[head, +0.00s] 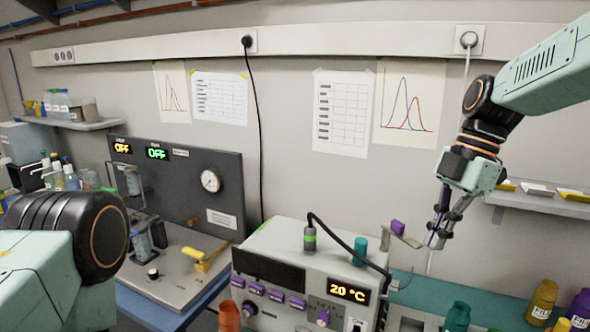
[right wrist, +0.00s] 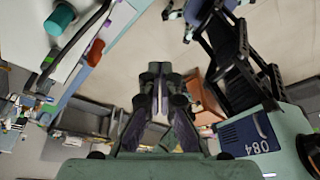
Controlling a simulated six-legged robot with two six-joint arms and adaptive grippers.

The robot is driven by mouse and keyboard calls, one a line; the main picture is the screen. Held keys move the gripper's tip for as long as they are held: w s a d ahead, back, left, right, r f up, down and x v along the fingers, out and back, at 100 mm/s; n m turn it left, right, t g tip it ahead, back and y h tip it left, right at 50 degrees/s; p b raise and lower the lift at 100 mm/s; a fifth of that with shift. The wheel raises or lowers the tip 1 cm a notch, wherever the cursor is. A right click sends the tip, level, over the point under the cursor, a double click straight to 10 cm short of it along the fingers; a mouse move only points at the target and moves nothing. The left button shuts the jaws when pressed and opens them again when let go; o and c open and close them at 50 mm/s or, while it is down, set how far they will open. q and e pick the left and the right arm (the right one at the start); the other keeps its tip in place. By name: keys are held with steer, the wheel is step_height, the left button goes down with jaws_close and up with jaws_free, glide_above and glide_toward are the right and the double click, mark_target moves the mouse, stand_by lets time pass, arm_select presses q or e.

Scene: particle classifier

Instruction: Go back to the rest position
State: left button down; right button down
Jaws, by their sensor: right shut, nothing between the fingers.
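My right gripper (head: 437,238) hangs from the right arm in the head view, pointing down, to the right of the instrument box. Its fingers are together with nothing between them. It looks close to the small lever with a purple knob (head: 398,227), but I cannot tell whether they touch. In the right wrist view the closed fingers (right wrist: 157,75) stand in the middle, over open floor. My left arm shows at the lower left of the head view; its gripper is outside the picture.
The instrument box (head: 275,262) reads 20 °C and carries a teal cap (head: 360,250) and a black cable. A dark panel (head: 190,190) with two OFF displays stands left. Bottles (head: 541,302) stand at the lower right. A wall shelf (head: 545,202) is behind the right arm.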

steer(key=w+d+f+m+t+h, duration=0.2)
steer(key=w+f+m+t, duration=0.4)
steer(key=m, duration=0.4)
steer(key=s+f+m+h+b, duration=0.1)
steer(key=s+f+m+b, duration=0.25)
steer(key=f, duration=0.85)
steer(key=s+f+m+b, duration=0.2)
steer(key=f+m+b, duration=0.25)
steer(key=f, duration=0.75)
steer(key=s+a+f+m+g+b, duration=0.1)
steer(key=s+f+b, duration=0.5)
steer(key=s+f, duration=0.9)
steer(key=s+a+f+m+g+b, duration=0.1)
steer(key=s+f+m+g+b, duration=0.2)
steer(key=s+f+b, duration=0.4)
steer(key=s+f, duration=0.8)
steer(key=s, duration=0.3)
steer(key=shift+s+a+f+g+h+b, duration=0.15)
steer(key=shift+g+h+b, duration=0.15)
